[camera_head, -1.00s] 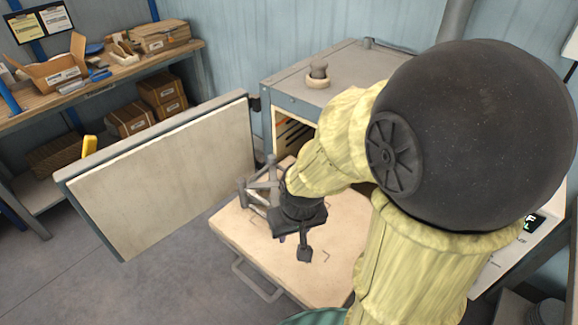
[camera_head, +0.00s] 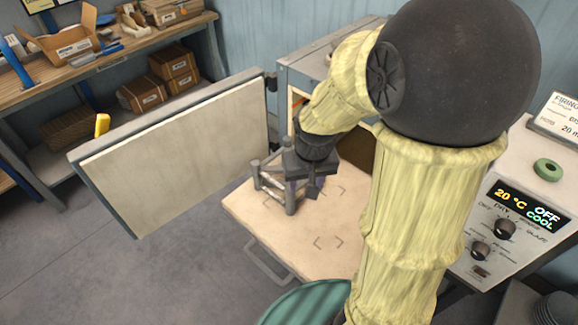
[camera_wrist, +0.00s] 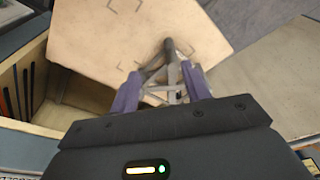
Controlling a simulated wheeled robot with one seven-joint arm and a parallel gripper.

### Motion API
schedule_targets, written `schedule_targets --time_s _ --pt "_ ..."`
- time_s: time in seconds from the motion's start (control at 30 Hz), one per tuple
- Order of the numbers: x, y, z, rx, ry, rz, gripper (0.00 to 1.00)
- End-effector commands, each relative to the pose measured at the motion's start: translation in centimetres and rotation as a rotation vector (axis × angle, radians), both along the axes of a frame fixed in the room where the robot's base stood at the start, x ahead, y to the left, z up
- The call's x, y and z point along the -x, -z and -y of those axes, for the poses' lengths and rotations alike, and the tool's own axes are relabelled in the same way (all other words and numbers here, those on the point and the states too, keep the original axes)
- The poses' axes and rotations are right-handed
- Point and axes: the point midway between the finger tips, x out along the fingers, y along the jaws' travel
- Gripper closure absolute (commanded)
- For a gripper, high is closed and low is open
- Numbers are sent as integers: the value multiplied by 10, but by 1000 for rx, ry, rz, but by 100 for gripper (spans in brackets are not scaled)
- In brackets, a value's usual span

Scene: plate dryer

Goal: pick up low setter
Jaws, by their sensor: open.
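The low setter (camera_head: 272,183) is a small grey frame with legs and bars. It stands at the left corner of the pale shelf (camera_head: 265,222), in front of the oven. My gripper (camera_head: 304,185) is over the shelf at the setter's right side, partly hiding it. In the wrist view my gripper (camera_wrist: 160,88) has its two purple-grey fingers apart, with bars of the setter (camera_wrist: 172,75) between and beyond them. I cannot tell whether the fingers touch it.
The oven door (camera_head: 175,155) stands open on the left. The oven (camera_head: 300,75) is behind my arm, and a control panel (camera_head: 510,215) is at the right. A workbench (camera_head: 110,70) with boxes stands at the back left. The shelf's front is bare.

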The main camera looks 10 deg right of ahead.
Motion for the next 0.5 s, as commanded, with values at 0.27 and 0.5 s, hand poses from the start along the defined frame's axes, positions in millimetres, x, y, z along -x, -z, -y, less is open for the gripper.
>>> schedule_targets --time_s 0.27,0.5 --pt "-97 -25 0 -11 83 -107 53" --pt "-146 -31 2 -16 143 -169 53"
